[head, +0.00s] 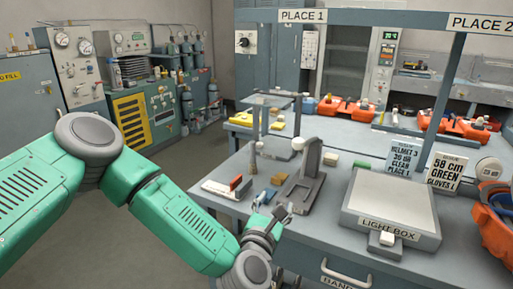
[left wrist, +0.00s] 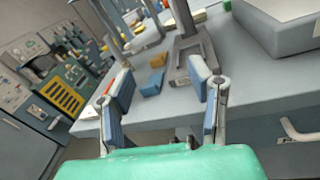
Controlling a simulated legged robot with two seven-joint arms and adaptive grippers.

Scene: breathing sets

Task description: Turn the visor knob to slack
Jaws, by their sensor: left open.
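I cannot make out a visor knob for certain in either view. An orange helmet-like thing (head: 495,225) is cut off by the right edge of the head view, and a small white round part (head: 488,168) with dark marks shows above it. My left gripper (head: 274,218) is at the front edge of the bench, in front of a grey stand (head: 310,182). In the left wrist view the left gripper (left wrist: 160,82) has its two blue-padded fingers wide apart, with nothing held between them. My right gripper is in neither view.
The grey bench (head: 333,228) carries a light box (head: 392,205), sign cards (head: 446,172) and small blocks (head: 279,179). A drawer handle (head: 346,274) sticks out in front. Orange sets (head: 346,109) lie on the bench behind. Floor (head: 180,160) is clear at left.

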